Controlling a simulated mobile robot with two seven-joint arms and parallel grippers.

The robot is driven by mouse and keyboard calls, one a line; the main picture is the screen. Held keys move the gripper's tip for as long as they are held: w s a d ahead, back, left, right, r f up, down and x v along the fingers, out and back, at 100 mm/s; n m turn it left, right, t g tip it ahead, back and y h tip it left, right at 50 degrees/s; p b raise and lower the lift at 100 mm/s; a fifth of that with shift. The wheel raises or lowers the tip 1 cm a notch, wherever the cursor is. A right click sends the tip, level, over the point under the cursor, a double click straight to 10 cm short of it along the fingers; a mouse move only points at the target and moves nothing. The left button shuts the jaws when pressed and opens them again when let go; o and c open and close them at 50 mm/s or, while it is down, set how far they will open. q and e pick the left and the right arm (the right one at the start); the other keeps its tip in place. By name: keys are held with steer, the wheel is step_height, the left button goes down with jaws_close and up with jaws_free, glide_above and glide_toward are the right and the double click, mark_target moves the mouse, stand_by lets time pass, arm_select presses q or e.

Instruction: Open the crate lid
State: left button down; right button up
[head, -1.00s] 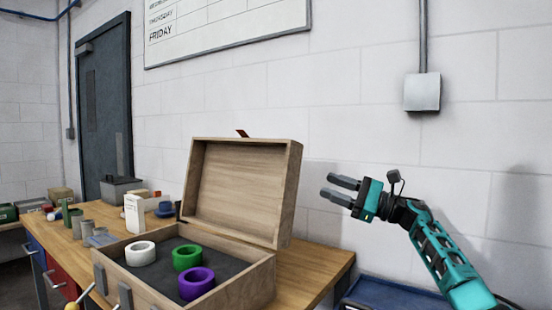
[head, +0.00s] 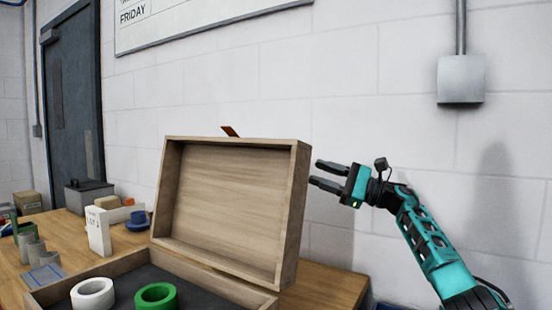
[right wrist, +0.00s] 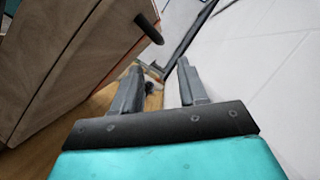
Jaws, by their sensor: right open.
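The wooden crate (head: 120,266) sits on the workbench, its lower edge cut off by the frame. Its lid (head: 225,205) stands up, swung open and leaning back, with a reddish tab (head: 230,131) at its top edge. A white tape roll (head: 92,293) and a green tape roll (head: 156,296) lie inside on a dark lining. My right gripper (head: 316,174) is open and empty, just right of the lid and apart from it. In the right wrist view the open fingers (right wrist: 156,85) show beside the lid's wooden side (right wrist: 75,60). My left gripper is not in view.
A block wall is close behind, with a grey wall box (head: 461,79) at upper right.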

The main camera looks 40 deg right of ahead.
mark_target(278, 158)
steer(key=p+x, duration=0.3)
steer(key=x, duration=0.8)
steer(key=shift+s+a, duration=0.1)
steer(key=shift+w+a+r+p, duration=0.1)
steer(key=shift+w+a+p, duration=0.25)
steer(key=shift+w, duration=0.2)
steer(key=shift+c, duration=0.2)
steer(key=c, duration=0.3)
jaws_close()
